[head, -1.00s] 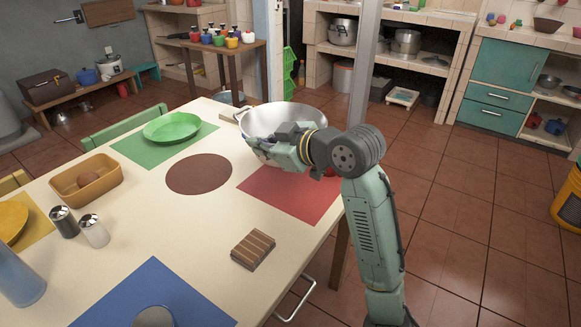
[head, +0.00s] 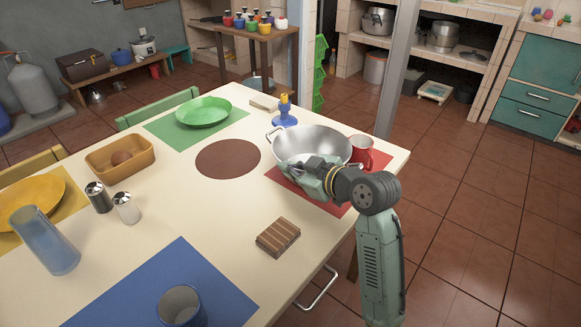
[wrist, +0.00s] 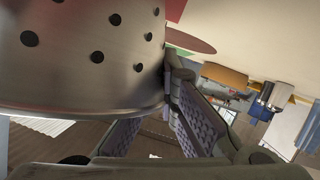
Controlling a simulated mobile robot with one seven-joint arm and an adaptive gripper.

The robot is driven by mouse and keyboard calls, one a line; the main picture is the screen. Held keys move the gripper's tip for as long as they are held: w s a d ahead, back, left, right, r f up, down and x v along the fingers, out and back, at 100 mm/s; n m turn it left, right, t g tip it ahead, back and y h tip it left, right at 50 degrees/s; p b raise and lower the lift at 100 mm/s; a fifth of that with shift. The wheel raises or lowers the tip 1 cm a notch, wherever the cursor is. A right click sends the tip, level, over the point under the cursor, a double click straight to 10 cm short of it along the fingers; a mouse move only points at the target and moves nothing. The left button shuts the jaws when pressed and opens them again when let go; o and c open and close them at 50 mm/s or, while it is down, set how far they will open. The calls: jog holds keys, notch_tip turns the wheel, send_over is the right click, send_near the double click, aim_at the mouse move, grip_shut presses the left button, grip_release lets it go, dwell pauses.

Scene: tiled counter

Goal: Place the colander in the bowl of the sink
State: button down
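The colander (head: 318,140) is a wide metal bowl with a loop handle at its left. In the head view it is over the red placemat; I cannot tell whether it touches the table. In the wrist view its holed metal wall (wrist: 75,60) fills the upper left. My gripper (head: 312,172) is at the colander's near side, with its fingers closed at the rim; the fingers show at the wall's edge in the wrist view (wrist: 165,95). The exact contact is partly hidden. The sink is not in view.
A red mug (head: 361,152) stands right behind the colander, and a blue candle holder (head: 284,112) behind its left. A wooden coaster stack (head: 278,237), a green plate (head: 203,112) and a blue cup (head: 181,306) are on the table. The red-tiled floor (head: 480,200) at right is clear.

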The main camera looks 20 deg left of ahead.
jog(key=shift+f, duration=0.25)
jog(key=c, duration=1.8)
grip_release()
jog(key=shift+r, duration=0.1)
jog(key=shift+r, duration=0.1)
